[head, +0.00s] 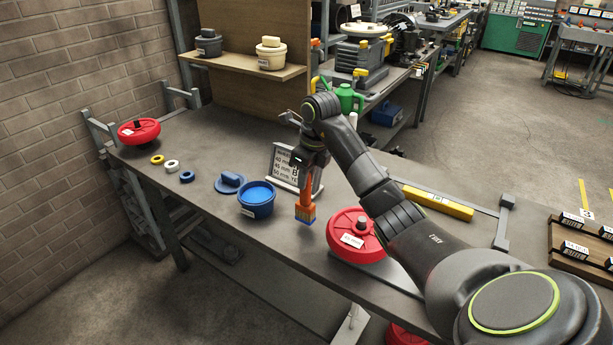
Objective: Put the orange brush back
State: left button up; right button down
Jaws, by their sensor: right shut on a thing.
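The orange brush (306,205) is upright in the head view, with a blue lower end at or just above the workbench top; I cannot tell if it touches. My right gripper (308,172) points down and is shut on the brush's upper part. The brush stands between a blue tub (257,201) with blue contents on its left and a red round lid-like piece (355,236) with a white label on its right. A small sign (284,168) with printed text stands just behind it. My left gripper is not in view.
The workbench (215,140) also holds a blue lid (230,183), yellow, white and blue rings (172,165), a red wheel-like piece (139,131) and a yellow level-like bar (438,202). A wooden shelf (240,66) bears two tubs. The bench's left-middle top is clear.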

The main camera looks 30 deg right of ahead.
jog(key=shift+f+b, duration=0.5)
jog(key=shift+f, duration=0.2)
jog(key=shift+f+b, duration=0.5)
jog(key=shift+f, duration=0.3)
dwell(0.4)
grip_release()
dwell(0.6)
dwell(0.4)
